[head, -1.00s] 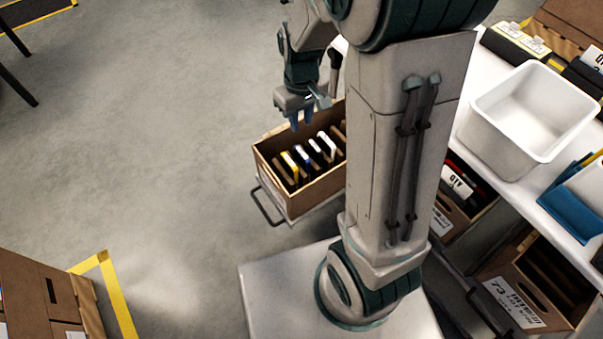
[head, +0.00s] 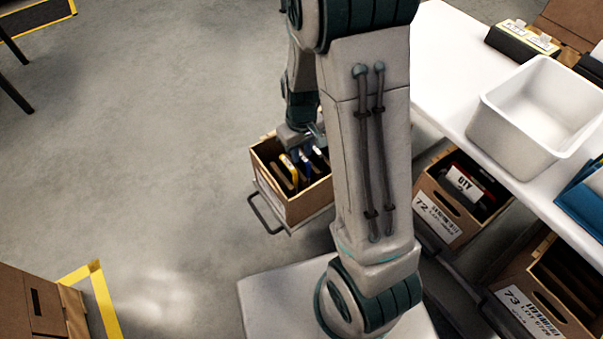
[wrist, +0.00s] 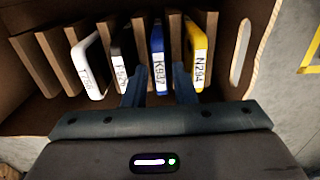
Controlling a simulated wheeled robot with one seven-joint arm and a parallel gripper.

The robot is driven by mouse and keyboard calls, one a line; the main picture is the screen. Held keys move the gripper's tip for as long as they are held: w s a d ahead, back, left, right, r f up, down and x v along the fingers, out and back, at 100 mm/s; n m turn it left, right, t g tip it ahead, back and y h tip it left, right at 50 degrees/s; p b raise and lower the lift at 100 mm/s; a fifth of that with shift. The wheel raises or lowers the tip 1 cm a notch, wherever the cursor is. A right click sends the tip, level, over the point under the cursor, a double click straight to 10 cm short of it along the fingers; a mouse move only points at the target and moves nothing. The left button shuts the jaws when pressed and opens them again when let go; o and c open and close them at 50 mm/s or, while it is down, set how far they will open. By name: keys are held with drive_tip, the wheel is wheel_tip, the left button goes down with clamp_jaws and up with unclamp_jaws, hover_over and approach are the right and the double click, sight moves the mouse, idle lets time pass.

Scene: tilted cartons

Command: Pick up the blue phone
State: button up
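The blue phone (wrist: 158,62), labelled K937, stands on edge in a slot of a brown divided carton (head: 288,208). In the wrist view it shows between the two fingers of my gripper (wrist: 157,70). The fingers are open, one on each side of the phone, with a visible gap to it on both sides. In the head view my gripper (head: 302,156) is low over the carton with its fingertips among the phones. The lower part of the blue phone is hidden inside the carton.
Beside it stand a yellow phone (wrist: 196,50), a dark phone (wrist: 122,62) and a white phone (wrist: 87,65), with cardboard dividers (wrist: 60,62) between slots. A white table (head: 440,80) with a white bin (head: 510,135) is at right. Other cartons (head: 440,205) stand below it.

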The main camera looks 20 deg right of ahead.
wheel_tip(320, 180, down, 2)
drive_tip(key=shift+f+b, duration=0.25)
drive_tip(key=shift+b, duration=0.1)
clamp_jaws()
drive_tip(key=shift+r, duration=0.1)
